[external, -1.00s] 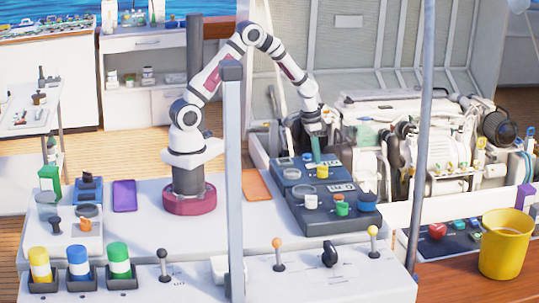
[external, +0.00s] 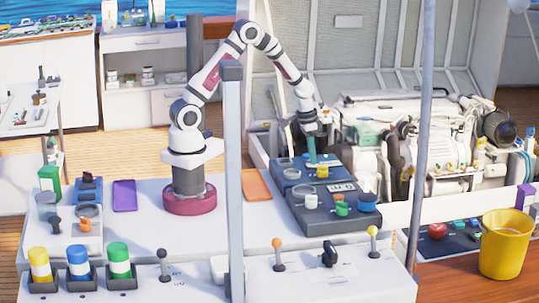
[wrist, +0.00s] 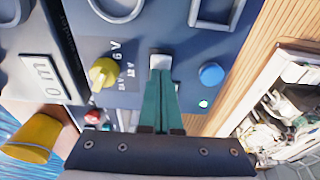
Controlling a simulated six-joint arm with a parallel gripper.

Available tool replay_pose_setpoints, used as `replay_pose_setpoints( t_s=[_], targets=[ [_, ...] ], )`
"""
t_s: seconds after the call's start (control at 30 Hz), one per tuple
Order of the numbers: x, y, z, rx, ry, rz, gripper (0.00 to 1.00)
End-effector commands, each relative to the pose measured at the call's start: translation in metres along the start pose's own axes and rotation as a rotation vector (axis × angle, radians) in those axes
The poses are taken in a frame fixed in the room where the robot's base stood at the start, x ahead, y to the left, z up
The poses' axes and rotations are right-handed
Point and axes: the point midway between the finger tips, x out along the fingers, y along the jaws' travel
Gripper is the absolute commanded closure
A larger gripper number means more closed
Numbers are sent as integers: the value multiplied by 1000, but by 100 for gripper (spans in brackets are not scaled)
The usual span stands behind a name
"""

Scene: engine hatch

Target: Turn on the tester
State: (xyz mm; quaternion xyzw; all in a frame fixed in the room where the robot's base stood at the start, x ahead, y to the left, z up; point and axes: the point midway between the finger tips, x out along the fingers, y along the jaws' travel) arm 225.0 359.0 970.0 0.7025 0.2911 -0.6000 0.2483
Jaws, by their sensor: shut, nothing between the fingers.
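Two dark blue instrument boxes stand on the white bench, one behind the other. My gripper (external: 311,158) is over the rear blue box (external: 288,178) in the external view. In the wrist view, that box's panel has a yellow selector knob (wrist: 104,73) with voltage marks including 6 V, and a round blue button (wrist: 211,74). My teal fingers (wrist: 160,68) are together between the knob and the button. A pale grey piece shows at their tips; I cannot tell whether it is a switch or fingertip pads. The fingers hide part of the panel.
The front blue box (external: 318,222) carries several coloured knobs and a display, also seen in the wrist view (wrist: 42,72). The engine (external: 410,130) is close on the right. A grey post (external: 235,180) stands in front. A yellow bucket (external: 505,245) stands at the right.

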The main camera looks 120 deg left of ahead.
Motion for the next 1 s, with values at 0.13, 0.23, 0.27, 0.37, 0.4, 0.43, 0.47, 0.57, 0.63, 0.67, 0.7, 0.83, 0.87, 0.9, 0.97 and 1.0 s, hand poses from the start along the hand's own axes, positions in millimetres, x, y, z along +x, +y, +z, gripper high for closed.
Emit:
replay_pose_setpoints(
  t_s=[0.13,0.23,0.27,0.37,0.4,0.43,0.47,0.57,0.63,0.67,0.7,0.83,0.87,0.9,0.97,1.0],
  targets=[
    [0,0,0,0,0,0,100],
    [-5,0,-2,0,1,0,100],
    [-9,0,-4,0,2,0,100],
    [-28,0,-10,1,5,-1,100],
    [-37,0,-13,0,6,-1,100],
    [-44,0,-16,0,6,-1,100],
    [-52,0,-18,0,7,-1,100],
    [-76,0,-26,0,6,-1,100],
    [-91,0,-30,0,5,-1,100],
    [-97,0,-33,0,5,-1,100],
    [-105,0,-35,0,4,-1,100],
    [-124,0,-41,1,2,-1,100],
    [-126,0,-42,0,2,-1,100],
    [-129,0,-42,0,1,0,100],
    [-132,0,-43,-1,1,0,100],
    [-133,0,-44,-1,1,0,100]
  ],
)
